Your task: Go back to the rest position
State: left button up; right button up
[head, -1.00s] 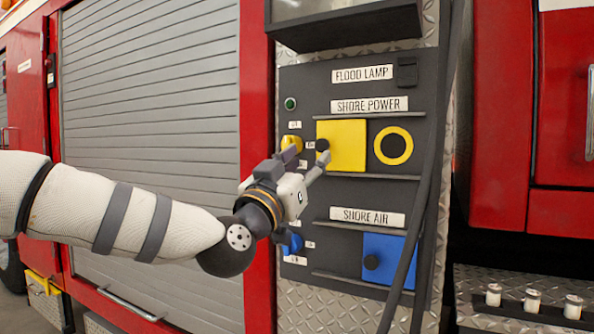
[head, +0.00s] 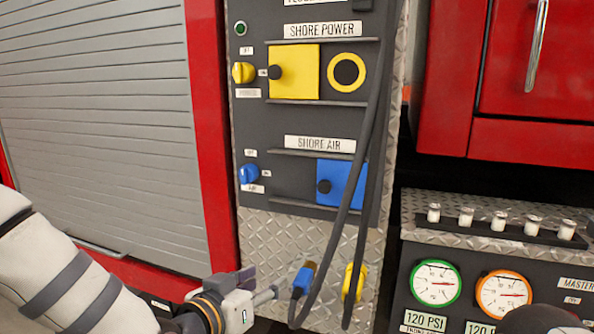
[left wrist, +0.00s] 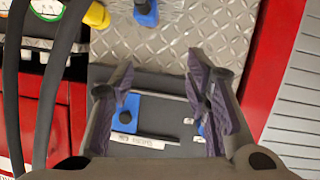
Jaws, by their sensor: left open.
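My left gripper (head: 262,286) is low in the head view, below the dark switch panel (head: 255,125) and in front of the diamond plate. Its fingers are apart with nothing between them. The left wrist view also shows the open, empty fingers (left wrist: 160,62), with the blue cover (left wrist: 148,112) of the panel beyond them. In the head view the yellow knob (head: 243,73), yellow cover (head: 303,70), blue knob (head: 248,173) and blue cover (head: 345,180) are clear of the gripper.
A blue plug (head: 304,278) and a yellow plug (head: 353,281) hang with dark cables (head: 366,130) just right of the left gripper. Gauges (head: 436,284) and a row of white-capped levers (head: 500,221) stand at the right. A grey shutter (head: 95,100) fills the left.

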pick_arm(q)
jog(key=s+a+f+n+g+y, duration=0.15)
jog(key=s+f+g, duration=0.25)
jog(key=s+f, duration=0.55)
jog(key=s+a+f+g+y, duration=0.1)
jog(key=s+a+f+g, duration=0.15)
jog(key=s+f, duration=0.65)
jog(key=s+a+f+g+y, duration=0.1)
jog(key=s+a+f+g, duration=0.1)
jog(key=s, duration=0.7)
jog(key=s+a+f+n+g+y+p, duration=0.1)
jog(key=s+a+g, duration=0.3)
jog(key=s, duration=0.6)
jog(key=s+a+f+g+y+p, duration=0.1)
jog(key=s+a+f+g, duration=0.2)
jog(key=s, duration=0.6)
jog(key=shift+s+a+f+n, duration=0.15)
jog(key=shift+a+f+n, duration=0.25)
jog(key=shift+a, duration=0.55)
pick_arm(e)
jog(key=w+r+t, duration=0.1)
jog(key=w+r, duration=0.1)
jog(key=shift+w+r, duration=0.3)
jog(key=shift+r, duration=0.05)
